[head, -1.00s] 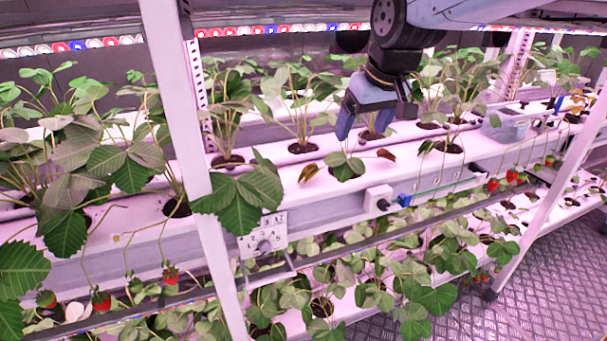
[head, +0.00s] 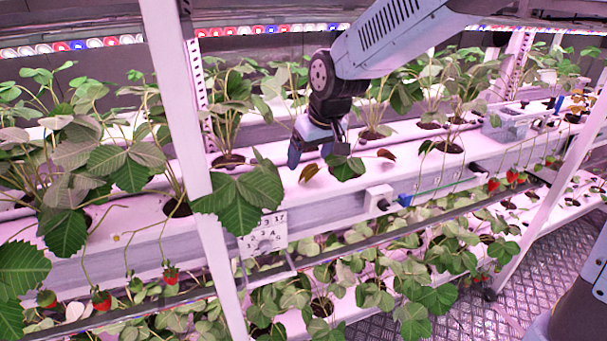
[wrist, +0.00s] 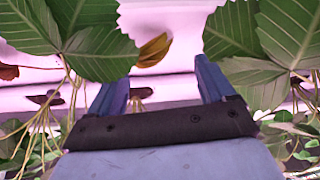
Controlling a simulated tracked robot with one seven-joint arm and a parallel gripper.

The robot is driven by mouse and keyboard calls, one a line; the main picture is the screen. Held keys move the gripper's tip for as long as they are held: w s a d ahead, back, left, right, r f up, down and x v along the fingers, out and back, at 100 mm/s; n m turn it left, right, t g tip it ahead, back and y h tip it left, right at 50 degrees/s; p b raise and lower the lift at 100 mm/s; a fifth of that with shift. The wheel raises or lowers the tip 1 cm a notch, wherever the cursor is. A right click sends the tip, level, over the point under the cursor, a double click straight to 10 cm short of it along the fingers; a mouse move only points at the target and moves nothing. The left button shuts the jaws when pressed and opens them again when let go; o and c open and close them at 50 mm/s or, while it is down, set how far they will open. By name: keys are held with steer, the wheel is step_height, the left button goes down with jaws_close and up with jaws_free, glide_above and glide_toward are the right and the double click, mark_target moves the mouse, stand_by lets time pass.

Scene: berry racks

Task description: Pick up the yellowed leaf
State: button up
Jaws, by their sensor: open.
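The yellowed leaf (head: 309,172) lies on the white upper trough, left of a small green plant (head: 346,167). In the wrist view the yellow-brown leaf (wrist: 153,50) shows beyond and between my two blue fingers. My gripper (head: 309,152) is open and empty, pointing down just above and behind the leaf in the head view. The fingers (wrist: 160,82) look apart from the leaf. A darker reddish-brown leaf (head: 386,154) lies right of the small plant, and it shows at the left edge of the wrist view (wrist: 8,72).
Large green leaves (wrist: 95,40) hang on both sides of my fingers in the wrist view. A white rack post (head: 190,150) stands at the left front. A white box (head: 378,196) with a blue connector sits on the trough's front edge. Strawberries (head: 101,300) hang below.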

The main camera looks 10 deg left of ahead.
mark_target(309, 165)
steer(key=shift+w+x, duration=0.15)
steer(key=shift+x, duration=1.2)
steer(key=shift+w+x, duration=0.15)
steer(key=shift+x, duration=1.25)
steer(key=shift+d, duration=0.2)
steer(key=shift+r, duration=0.1)
steer(key=c, duration=0.8)
